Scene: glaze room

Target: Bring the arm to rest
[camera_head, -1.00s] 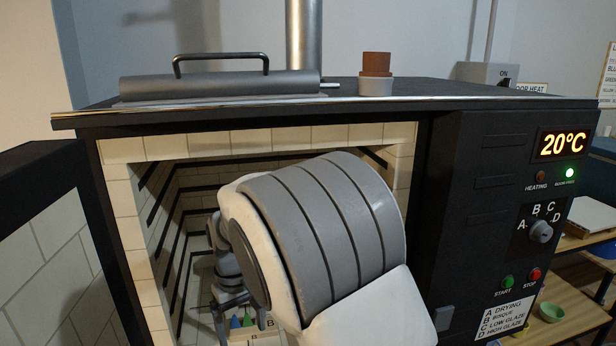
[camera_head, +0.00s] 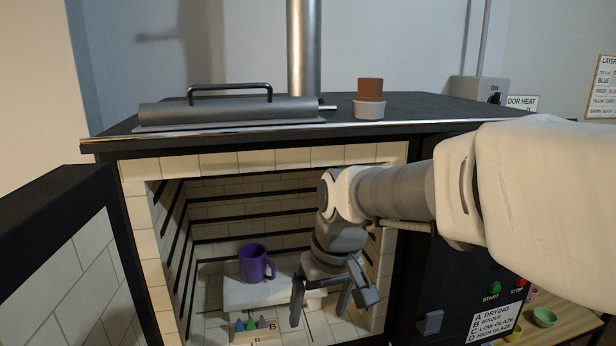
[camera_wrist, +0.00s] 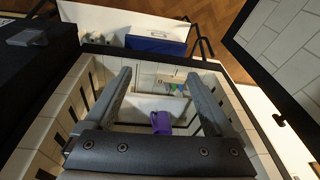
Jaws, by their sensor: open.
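My arm reaches in from the right and covers part of the kiln's control panel. A purple mug (camera_head: 256,263) stands upright on a white shelf (camera_head: 245,292) inside the kiln, left of my gripper and apart from it. The mug (camera_wrist: 161,122) also shows between the fingers in the wrist view, farther off.
The kiln door (camera_head: 55,255) stands open at the left. The kiln's right wall (camera_head: 385,265) is close to my gripper. Small coloured cones (camera_head: 250,325) stand low at the front. A stacked pot (camera_head: 369,98) sits on the kiln top. Free room lies before the opening.

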